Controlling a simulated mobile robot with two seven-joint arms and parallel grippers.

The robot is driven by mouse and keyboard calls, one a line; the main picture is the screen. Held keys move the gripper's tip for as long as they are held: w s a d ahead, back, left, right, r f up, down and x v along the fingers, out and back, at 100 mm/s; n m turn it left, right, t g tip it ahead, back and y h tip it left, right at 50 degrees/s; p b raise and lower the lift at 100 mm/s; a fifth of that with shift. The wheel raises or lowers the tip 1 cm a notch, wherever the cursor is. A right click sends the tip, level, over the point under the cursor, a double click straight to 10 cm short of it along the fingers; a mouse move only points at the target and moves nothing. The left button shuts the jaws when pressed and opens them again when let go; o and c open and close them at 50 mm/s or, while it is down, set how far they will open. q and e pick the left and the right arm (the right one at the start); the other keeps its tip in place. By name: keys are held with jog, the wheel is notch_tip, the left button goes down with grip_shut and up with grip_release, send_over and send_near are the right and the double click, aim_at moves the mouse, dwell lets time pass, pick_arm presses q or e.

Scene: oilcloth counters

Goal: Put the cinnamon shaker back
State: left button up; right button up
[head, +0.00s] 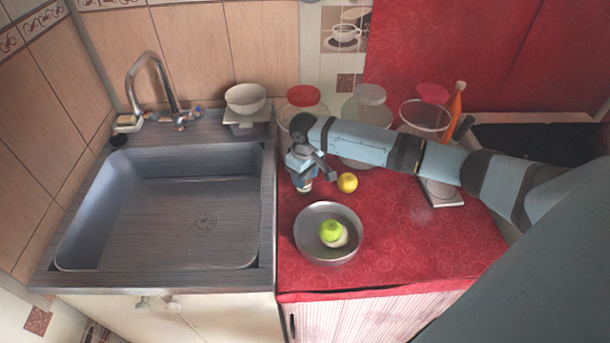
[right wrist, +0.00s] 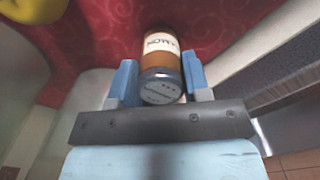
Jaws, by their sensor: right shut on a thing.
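The cinnamon shaker (right wrist: 161,62) is a small jar with brown contents, a white label ending in "AMON" and a grey perforated lid. In the right wrist view it sits between the two blue fingers of my right gripper (right wrist: 160,82), which is shut on it. In the head view my right gripper (head: 306,168) points down over the left part of the red counter. The shaker's lower end (head: 305,187) shows below it; the rest is hidden by the gripper. I cannot tell whether the shaker touches the counter. My left gripper is not in view.
A yellow fruit (head: 347,183) lies just right of the shaker; a metal bowl (head: 307,248) with a green apple stands in front. The sink (head: 160,220) is left. The right-front red counter is clear.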

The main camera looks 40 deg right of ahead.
jog(key=o, duration=0.9)
jog(key=shift+f, duration=0.15)
notch_tip(320, 180, up, 12)
jog(key=shift+r+p, duration=0.15)
jog(key=shift+p, duration=0.3)
